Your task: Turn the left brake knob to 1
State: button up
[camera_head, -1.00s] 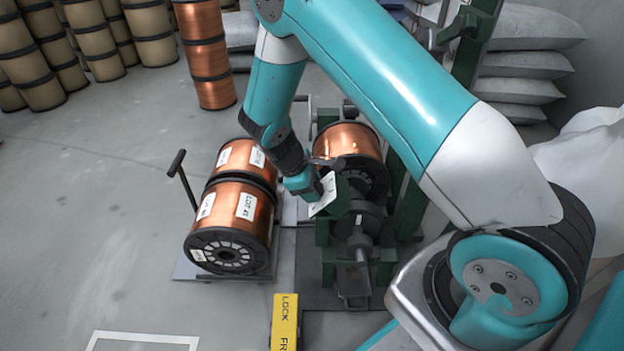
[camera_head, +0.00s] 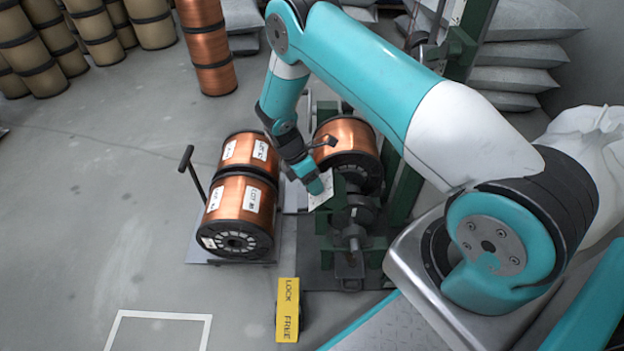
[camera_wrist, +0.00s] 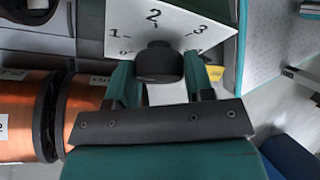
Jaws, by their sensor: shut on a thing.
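The black brake knob (camera_wrist: 158,62) sits on a white dial plate (camera_wrist: 200,22) in the wrist view. The figures 1, 2 and 3 show on the plate, with 2 straight above the knob and 1 to its left. Smaller marks at the sides are partly hidden. My gripper (camera_wrist: 160,76) has one finger on each side of the knob and is shut on it. I cannot make out which figure the knob points to. In the head view my gripper (camera_head: 313,184) is at the white plate (camera_head: 321,197) on the green stand, and hides the knob.
A copper spool (camera_head: 345,133) is mounted on the green stand behind the plate. Two labelled copper spools (camera_head: 241,203) lie on a cart to the left. A yellow LOCK/FREE block (camera_head: 288,312) stands in front. Open floor lies at left.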

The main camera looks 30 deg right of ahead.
jog(key=shift+a+n, duration=0.15)
jog(key=shift+n, duration=0.15)
dwell(0.4)
jog(key=o, duration=0.9)
jog(key=shift+w+r, duration=0.15)
jog(key=shift+r, duration=0.2)
jog(key=p+v, duration=0.1)
jog(key=v, duration=0.4)
jog(key=p+v, duration=0.2)
jog(key=v, duration=0.4)
jog(key=p+v, duration=0.1)
jog(key=v, duration=0.4)
jog(key=shift+w+r+p, duration=0.15)
jog(key=shift+w+p, duration=0.25)
